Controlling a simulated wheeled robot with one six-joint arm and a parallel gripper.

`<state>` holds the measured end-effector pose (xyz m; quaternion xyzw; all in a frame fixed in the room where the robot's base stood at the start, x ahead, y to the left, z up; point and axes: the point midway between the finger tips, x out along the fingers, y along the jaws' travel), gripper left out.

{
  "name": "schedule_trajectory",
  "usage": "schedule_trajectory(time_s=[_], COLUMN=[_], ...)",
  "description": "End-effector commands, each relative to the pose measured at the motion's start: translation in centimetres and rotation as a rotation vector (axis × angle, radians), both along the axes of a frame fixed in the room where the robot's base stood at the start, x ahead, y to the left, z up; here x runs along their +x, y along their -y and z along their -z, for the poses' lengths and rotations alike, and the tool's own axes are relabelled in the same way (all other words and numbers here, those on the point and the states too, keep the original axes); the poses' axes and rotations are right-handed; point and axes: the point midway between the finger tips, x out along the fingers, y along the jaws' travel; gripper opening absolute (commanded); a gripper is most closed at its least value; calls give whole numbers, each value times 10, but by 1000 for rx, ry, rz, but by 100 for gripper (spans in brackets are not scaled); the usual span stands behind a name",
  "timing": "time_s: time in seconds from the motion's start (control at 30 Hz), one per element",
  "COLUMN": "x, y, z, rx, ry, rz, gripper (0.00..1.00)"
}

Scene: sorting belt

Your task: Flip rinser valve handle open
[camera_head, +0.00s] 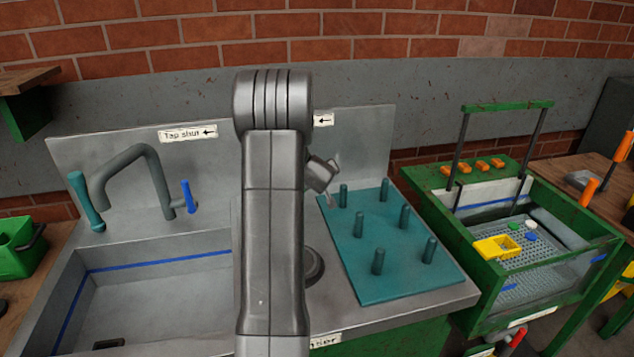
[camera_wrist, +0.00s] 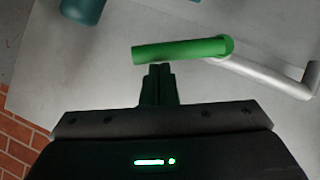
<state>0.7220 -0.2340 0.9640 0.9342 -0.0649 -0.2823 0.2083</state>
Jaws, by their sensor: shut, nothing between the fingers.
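The valve handle shows in the wrist view as a green grip (camera_wrist: 182,48) on a bent grey metal rod (camera_wrist: 262,76), above a grey metal surface. My gripper (camera_wrist: 159,68) is shut and empty. Its fingertips are close below the left half of the green grip. I cannot tell whether they touch it. In the head view my own arm stands in front of the middle of the sink unit and hides the handle and most of my gripper.
The sink (camera_head: 170,257) has a curved grey tap (camera_head: 135,160), a teal lever (camera_head: 84,199) and a blue handle (camera_head: 188,195). A teal board (camera_head: 345,235) with several upright pegs lies right of my arm. A green-framed tank (camera_head: 500,290) stands further right. A "Tap shut" label (camera_head: 188,134) is on the backsplash.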

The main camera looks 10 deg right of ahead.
Motion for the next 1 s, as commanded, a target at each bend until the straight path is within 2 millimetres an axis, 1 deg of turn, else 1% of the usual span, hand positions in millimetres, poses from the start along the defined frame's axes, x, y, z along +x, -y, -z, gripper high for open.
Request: schedule_trajectory(time_s=[0.03, 0.3, 0.7, 1.0], x=[0, 0, -1, -1], y=[2, 10, 19, 22], z=[9, 17, 24, 28], rx=[19, 133, 301, 354], ry=[3, 3, 1, -1], rz=[1, 3, 5, 1], gripper=[0, 0, 0, 0])
